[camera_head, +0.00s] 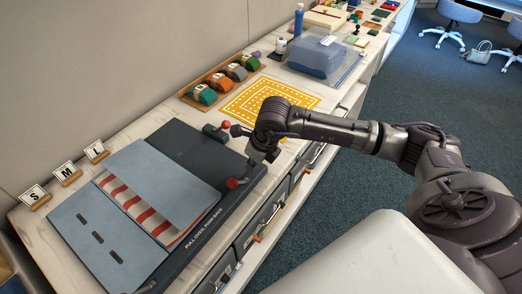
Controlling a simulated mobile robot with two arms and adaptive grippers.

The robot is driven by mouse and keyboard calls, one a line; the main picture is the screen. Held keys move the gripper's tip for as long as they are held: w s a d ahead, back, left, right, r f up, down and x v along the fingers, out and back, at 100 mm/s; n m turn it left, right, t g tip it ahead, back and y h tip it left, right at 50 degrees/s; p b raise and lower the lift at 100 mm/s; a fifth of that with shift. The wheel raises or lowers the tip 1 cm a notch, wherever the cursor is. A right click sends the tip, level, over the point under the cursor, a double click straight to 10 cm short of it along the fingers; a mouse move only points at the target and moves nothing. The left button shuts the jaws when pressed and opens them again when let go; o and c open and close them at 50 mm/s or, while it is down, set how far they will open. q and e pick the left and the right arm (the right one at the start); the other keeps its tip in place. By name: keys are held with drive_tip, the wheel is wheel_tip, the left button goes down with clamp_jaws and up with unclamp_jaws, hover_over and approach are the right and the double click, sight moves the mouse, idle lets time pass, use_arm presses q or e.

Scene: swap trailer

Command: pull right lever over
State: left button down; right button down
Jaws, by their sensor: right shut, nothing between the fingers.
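A dark folding board (180,146) lies on the counter with blue-grey panels (150,168) on top. Its front edge carries lettering that seems to read "pull over, push back". A red knob (232,183) shows at the board's right front, apparently the right lever's end. My right gripper (247,172) is shut, with its fingers pointing down right beside this knob. I cannot tell whether they touch it. The gripper and wrist hide much of the lever there. A second red knob (226,125) shows behind, near a dark block (214,133). My left gripper is not in view.
Red-and-white striped cloth (140,207) lies between the panels. Cards S, M and L (67,171) stand at the left. A yellow patterned cloth (262,97), rolled cloths (203,94) and a blue lidded bin (322,57) lie beyond. Drawers with handles (270,222) line the counter front.

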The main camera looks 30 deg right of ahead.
drive_tip(key=shift+w, duration=0.15)
drive_tip(key=shift+d+r, duration=0.25)
drive_tip(key=shift+d, duration=0.1)
drive_tip(key=shift+w+d+r+p, duration=0.2)
drive_tip(key=shift+d+r, duration=0.2)
drive_tip(key=shift+r, duration=0.05)
drive_tip(key=shift+w+d+r+p, duration=0.15)
drive_tip(key=shift+w+d+r, duration=0.05)
drive_tip(key=shift+d+r, duration=0.2)
drive_tip(key=s+p+v, duration=0.1)
drive_tip(key=p+v, duration=0.4)
drive_tip(key=v, duration=0.6)
drive_tip(key=shift+s+d+f, duration=0.25)
drive_tip(key=shift+s+f, duration=0.05)
drive_tip(key=shift+s, duration=0.05)
